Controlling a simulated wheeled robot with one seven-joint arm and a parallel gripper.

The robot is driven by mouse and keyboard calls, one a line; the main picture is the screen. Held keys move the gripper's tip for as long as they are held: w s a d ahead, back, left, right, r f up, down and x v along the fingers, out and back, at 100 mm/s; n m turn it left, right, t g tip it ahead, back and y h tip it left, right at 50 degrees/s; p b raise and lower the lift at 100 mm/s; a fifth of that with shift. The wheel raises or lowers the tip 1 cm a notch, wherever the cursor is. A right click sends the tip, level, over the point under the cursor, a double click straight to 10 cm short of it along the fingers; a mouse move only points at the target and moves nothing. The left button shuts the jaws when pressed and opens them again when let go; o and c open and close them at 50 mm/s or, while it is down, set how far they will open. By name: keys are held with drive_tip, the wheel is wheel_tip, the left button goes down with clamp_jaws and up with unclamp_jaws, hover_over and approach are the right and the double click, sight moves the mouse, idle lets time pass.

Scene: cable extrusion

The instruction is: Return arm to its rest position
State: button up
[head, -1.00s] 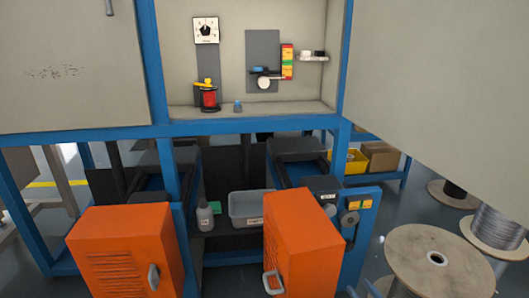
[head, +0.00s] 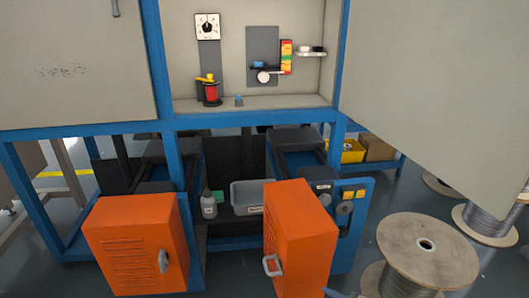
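My gripper is not visible in the head view, so its opening and any hold cannot be seen. A small dark blue-grey piece shows at the bottom edge, right of the orange door; I cannot tell what it is. The machine's upper bay stands open, with a red spool (head: 211,93) on its shelf and a white dial (head: 207,27) above. A small blue piece (head: 239,101) stands right of the spool.
An orange cabinet (head: 137,245) and an orange door (head: 300,240) with a handle stand low in front. Between them are a grey bin (head: 252,197) and a bottle (head: 209,206). Large grey panels flank the bay. A wooden reel (head: 428,250) stands at the lower right.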

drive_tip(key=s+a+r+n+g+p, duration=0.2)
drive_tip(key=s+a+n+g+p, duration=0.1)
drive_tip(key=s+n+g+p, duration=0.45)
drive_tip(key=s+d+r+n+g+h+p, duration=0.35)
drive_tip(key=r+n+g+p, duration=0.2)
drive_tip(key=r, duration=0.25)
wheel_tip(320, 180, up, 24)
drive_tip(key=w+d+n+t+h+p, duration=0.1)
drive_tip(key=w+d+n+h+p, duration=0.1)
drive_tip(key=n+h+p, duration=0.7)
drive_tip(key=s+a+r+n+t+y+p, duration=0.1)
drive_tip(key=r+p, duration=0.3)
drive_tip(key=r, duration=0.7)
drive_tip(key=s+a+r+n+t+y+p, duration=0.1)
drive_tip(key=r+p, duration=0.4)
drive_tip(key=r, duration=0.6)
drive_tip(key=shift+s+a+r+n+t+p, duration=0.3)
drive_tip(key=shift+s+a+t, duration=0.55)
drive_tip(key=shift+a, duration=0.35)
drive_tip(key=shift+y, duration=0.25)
